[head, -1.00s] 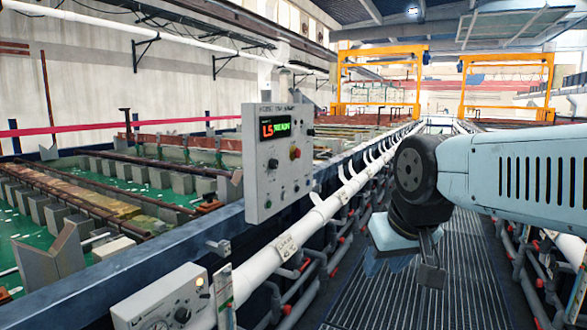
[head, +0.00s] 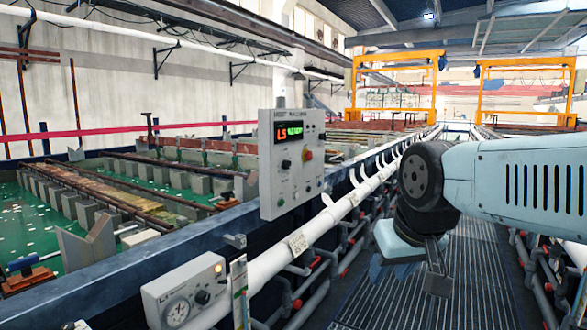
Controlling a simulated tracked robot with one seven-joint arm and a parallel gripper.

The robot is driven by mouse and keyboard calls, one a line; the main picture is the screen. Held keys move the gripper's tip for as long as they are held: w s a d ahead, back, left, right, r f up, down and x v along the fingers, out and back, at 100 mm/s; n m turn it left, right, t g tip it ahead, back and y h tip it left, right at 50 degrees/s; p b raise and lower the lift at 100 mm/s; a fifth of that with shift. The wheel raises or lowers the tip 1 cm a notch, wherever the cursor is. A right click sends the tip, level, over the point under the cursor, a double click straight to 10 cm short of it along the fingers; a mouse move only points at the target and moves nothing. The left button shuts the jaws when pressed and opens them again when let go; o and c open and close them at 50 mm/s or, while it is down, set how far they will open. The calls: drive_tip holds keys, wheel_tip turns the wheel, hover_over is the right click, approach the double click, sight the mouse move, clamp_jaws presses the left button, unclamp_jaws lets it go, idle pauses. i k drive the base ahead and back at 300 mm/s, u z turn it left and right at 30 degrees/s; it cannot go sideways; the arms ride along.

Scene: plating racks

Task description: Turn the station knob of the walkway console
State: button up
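The walkway console (head: 311,190) is a light grey upright box left of the picture's middle, beside the walkway. Its lit display (head: 289,132) shows red and green characters, too blurred to read fully. Below it are a black knob (head: 286,164), a red button (head: 307,156) and a lower dark control (head: 281,202). I cannot tell from the labels which is the station knob. My gripper (head: 410,272) hangs below my wrist to the right of the console, clear of it in the picture. Its fingers are partly hidden, and its opening cannot be made out.
A white pipe (head: 325,221) and a dark blue tank edge (head: 190,256) run along the walkway's left side. A smaller box with a dial (head: 186,290) stands at the front. The grated walkway (head: 470,270) is clear. Yellow gantries (head: 395,58) stand far back.

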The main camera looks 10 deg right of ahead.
sight(286, 164)
drive_tip(key=z, duration=1.45)
drive_tip(key=k, duration=0.85)
drive_tip(key=u, duration=1.3)
drive_tip(key=i, duration=0.95)
